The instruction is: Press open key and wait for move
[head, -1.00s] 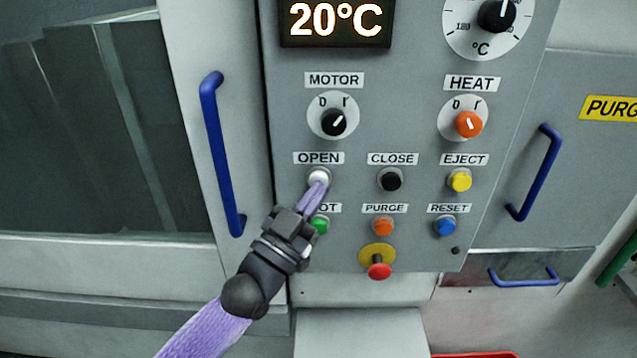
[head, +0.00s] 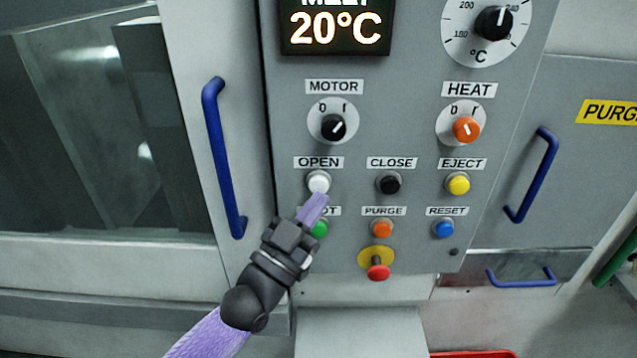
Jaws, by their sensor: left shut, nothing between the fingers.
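The white OPEN key (head: 319,182) sits on the grey control panel under its OPEN label (head: 318,162). My left gripper (head: 317,200) is shut and empty, its purple fingertips just below the key. The key's face is now in clear view and the tips look apart from it. The black CLOSE key (head: 389,183) is to the right. A display (head: 335,28) at the top reads 20°C. My right gripper is not in view.
Yellow EJECT (head: 458,184), orange PURGE (head: 382,228), blue RESET (head: 444,228) and a partly hidden green key (head: 319,228) are close by. A red mushroom button (head: 378,272) sits lower. A blue door handle (head: 224,160) stands left of the panel.

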